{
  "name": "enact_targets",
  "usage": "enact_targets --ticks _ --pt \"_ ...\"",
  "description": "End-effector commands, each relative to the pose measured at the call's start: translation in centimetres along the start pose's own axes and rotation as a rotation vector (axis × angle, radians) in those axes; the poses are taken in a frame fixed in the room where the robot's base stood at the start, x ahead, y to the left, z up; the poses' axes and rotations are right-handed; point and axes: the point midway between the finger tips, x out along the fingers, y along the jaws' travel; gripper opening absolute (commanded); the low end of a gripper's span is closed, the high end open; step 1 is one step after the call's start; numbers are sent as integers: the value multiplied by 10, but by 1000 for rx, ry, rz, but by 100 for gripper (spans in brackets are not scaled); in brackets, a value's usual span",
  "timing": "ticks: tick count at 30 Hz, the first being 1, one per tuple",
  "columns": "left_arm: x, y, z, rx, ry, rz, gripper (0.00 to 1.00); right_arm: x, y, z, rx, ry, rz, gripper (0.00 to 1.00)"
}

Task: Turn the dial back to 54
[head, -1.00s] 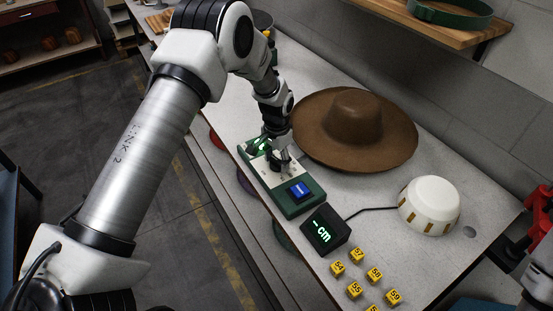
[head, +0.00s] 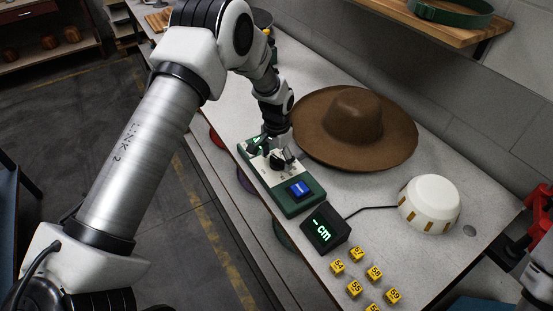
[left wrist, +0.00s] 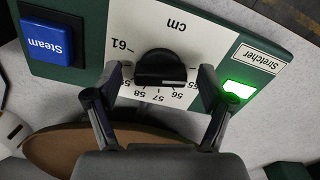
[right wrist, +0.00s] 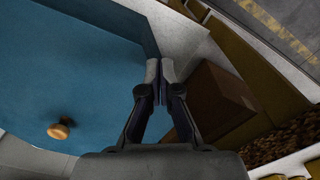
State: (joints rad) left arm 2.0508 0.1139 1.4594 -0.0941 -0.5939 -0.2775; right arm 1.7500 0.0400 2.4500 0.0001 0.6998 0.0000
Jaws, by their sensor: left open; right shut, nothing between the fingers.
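The black dial (left wrist: 160,68) sits on the white cm scale of the green control panel (left wrist: 283,38), which appears upside down in the left wrist view. The numbers 55 to 58 and 61 are readable around it; I cannot tell which number it points to, and 54 is not readable. My left gripper (left wrist: 160,82) is open, with one finger on each side of the dial; contact is unclear. In the head view my left gripper (head: 280,160) is over the panel (head: 297,208). My right gripper (right wrist: 159,80) is shut and empty, away from the panel.
The panel carries a blue Steam button (left wrist: 46,40) and a lit green Stretcher switch (left wrist: 238,89). A brown hat (head: 356,125), a white domed device (head: 429,205) and several yellow number cubes (head: 374,273) stand on the table.

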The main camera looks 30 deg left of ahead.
Motion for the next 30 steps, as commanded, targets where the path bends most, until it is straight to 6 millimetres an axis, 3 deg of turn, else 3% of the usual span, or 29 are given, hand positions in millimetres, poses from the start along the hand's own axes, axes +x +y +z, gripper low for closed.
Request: enact_targets --ticks 15,19,30 --pt "-107 0 0 -1 0 0 81 0 0 0 0 0 0 0" --pt "-116 0 0 0 -2 1 81 0 0 0 0 0 0 0" --pt "-116 0 0 0 -2 1 81 0 0 0 0 0 0 0"
